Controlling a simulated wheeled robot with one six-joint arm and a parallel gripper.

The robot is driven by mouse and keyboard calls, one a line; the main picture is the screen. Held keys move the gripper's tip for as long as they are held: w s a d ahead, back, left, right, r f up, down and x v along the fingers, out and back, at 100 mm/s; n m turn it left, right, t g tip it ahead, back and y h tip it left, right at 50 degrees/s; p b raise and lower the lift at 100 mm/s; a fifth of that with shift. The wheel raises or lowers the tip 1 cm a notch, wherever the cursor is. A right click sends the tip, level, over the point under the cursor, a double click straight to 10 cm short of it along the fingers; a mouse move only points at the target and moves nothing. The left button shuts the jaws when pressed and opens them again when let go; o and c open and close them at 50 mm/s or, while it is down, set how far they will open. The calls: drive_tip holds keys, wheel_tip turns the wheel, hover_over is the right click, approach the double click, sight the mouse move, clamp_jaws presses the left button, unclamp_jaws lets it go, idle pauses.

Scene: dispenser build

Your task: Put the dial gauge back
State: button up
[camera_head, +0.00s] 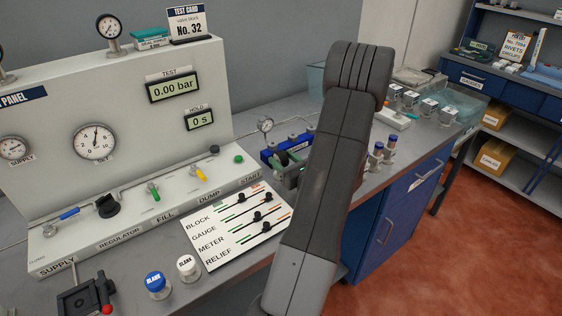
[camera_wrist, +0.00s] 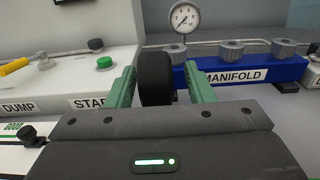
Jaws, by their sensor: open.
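My gripper (camera_wrist: 157,82) is open in the wrist view, with one green finger on each side of a black rounded thing (camera_wrist: 155,76). This black thing looks like a gauge body seen edge-on, but its face is hidden and I cannot tell for sure. I cannot tell whether the fingers touch it. A round white-faced gauge (camera_wrist: 184,17) stands upright behind the blue manifold (camera_wrist: 255,70). The same small gauge shows in the head view (camera_head: 265,125). In the head view my arm hides much of the manifold area.
The test panel (camera_head: 60,105) stands at left, with a gauge (camera_head: 109,28) on top. Its front ledge carries valves and a green button (camera_head: 238,159). Two capped blanks (camera_head: 156,284) stand at the front. Several small bottles (camera_head: 376,152) are right of my arm.

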drive_tip(key=shift+w+a, duration=0.3)
drive_tip(key=shift+w, duration=0.15)
clamp_jaws()
drive_tip(key=shift+r, duration=0.1)
